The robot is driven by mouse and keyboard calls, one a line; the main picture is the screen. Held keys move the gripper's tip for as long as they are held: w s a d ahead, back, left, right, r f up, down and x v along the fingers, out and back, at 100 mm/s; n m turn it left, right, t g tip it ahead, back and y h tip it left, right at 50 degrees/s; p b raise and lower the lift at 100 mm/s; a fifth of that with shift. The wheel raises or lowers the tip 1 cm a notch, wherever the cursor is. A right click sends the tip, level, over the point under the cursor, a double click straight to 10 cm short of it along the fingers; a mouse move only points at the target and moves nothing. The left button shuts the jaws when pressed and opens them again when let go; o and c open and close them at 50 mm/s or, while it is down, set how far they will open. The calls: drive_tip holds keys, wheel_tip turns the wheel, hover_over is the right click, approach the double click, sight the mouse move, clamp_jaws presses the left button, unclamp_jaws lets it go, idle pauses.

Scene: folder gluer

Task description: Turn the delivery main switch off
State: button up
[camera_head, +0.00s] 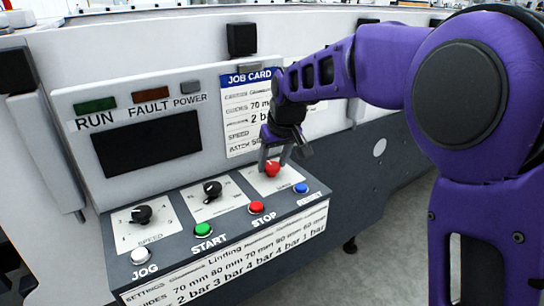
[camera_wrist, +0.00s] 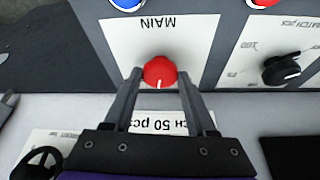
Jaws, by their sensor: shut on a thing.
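The main switch is a red rotary knob (camera_head: 271,169) on a white plate at the right of the sloped control panel. In the wrist view the red knob (camera_wrist: 160,72) sits under the upside-down word MAIN, with a white mark on its lower edge. My gripper (camera_head: 272,160) reaches down over it from behind. In the wrist view my gripper's fingers (camera_wrist: 158,80) stand on either side of the knob, shut on it. The far side of the knob is partly covered by the fingers in the head view.
Beside the switch are two black knobs (camera_head: 212,189) (camera_head: 141,214). Along the front edge are the JOG (camera_head: 139,256), START (camera_head: 203,229), STOP (camera_head: 256,207) and RESET (camera_head: 301,188) buttons. A job card (camera_head: 249,108) and dark display (camera_head: 147,146) are on the wall behind.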

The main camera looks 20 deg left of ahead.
drive_tip(key=n+p, duration=0.1)
drive_tip(key=n, duration=0.1)
drive_tip(key=n+g+y, duration=0.1)
drive_tip(key=n+p, duration=0.1)
drive_tip(key=n, duration=0.1)
drive_tip(key=shift+w+d+r+n+g+p, duration=0.2)
drive_tip(key=shift+w+n+g+p, duration=0.1)
drive_tip(key=shift+g+p, duration=0.1)
drive_tip(key=n+g+p, duration=0.1)
drive_tip(key=n, duration=0.1)
drive_tip(key=n+p, duration=0.1)
drive_tip(key=n, duration=0.1)
drive_tip(key=shift+w+f+n+g+y+p, duration=0.1)
drive_tip(key=shift+n+g+y+p, duration=0.2)
drive_tip(key=shift+n+g, duration=0.1)
drive_tip(key=o, duration=1.3)
drive_tip(key=shift+o, duration=0.2)
drive_tip(key=v, duration=1.7)
drive_tip(key=shift+w+p, duration=0.15)
drive_tip(key=shift+p, duration=0.3)
